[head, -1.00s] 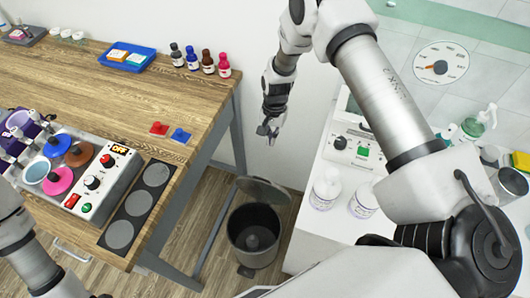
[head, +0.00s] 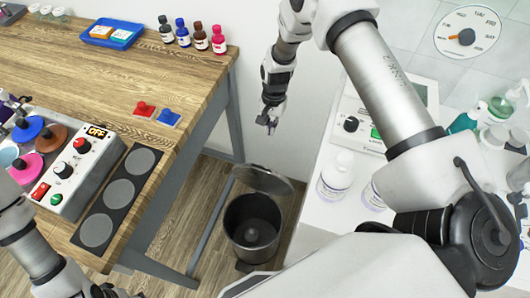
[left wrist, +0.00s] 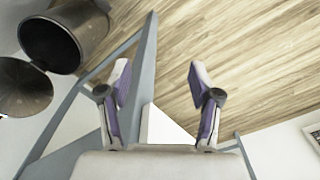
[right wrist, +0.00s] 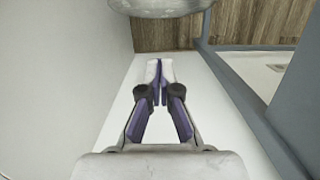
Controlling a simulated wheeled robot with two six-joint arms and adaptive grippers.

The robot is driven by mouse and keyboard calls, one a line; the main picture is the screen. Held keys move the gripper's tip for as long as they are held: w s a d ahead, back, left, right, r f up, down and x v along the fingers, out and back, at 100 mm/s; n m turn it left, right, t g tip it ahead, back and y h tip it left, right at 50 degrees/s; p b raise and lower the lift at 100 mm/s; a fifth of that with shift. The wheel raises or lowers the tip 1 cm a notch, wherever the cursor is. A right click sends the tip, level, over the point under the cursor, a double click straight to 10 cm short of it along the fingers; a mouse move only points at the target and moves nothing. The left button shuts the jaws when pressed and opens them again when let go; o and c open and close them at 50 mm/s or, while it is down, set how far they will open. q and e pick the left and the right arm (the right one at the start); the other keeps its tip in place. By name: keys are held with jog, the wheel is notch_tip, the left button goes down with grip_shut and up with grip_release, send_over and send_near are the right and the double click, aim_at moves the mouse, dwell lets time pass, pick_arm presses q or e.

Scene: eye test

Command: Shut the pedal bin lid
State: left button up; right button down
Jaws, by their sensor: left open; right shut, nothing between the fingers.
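The pedal bin (head: 243,238) is a dark round bin on the floor between the wooden table and the white counter. Its grey lid (head: 263,180) stands open, tilted up at the back. My right gripper (head: 268,124) is shut and empty, above the lid near the wall, apart from it. In the right wrist view its fingertips (right wrist: 160,65) meet, and a grey rounded edge, perhaps the lid (right wrist: 160,6), shows at the top. My left gripper (left wrist: 158,75) is open and empty; the bin (left wrist: 85,25) and open lid (left wrist: 22,90) lie at upper left in the left wrist view.
The wooden table (head: 110,80), with a grey metal frame, stands left of the bin and carries a control box (head: 70,185) and bottles. The white counter (head: 315,215) on the right holds a white bottle (head: 337,172). The white wall is close behind the lid.

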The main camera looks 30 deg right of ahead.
jog(key=s+a+f+b, duration=0.1)
jog(key=f+b, duration=0.1)
jog(key=f, duration=0.1)
jog(key=s+a+f+b, duration=0.1)
jog(key=a+f+b, duration=0.1)
jog(key=f, duration=0.1)
jog(key=s+a+f+b, duration=0.1)
jog(key=s+f+b, duration=0.1)
jog(key=f+b, duration=0.1)
jog(key=shift+a+f, duration=0.15)
jog(key=shift+f, duration=0.45)
jog(key=shift+w+f, duration=0.1)
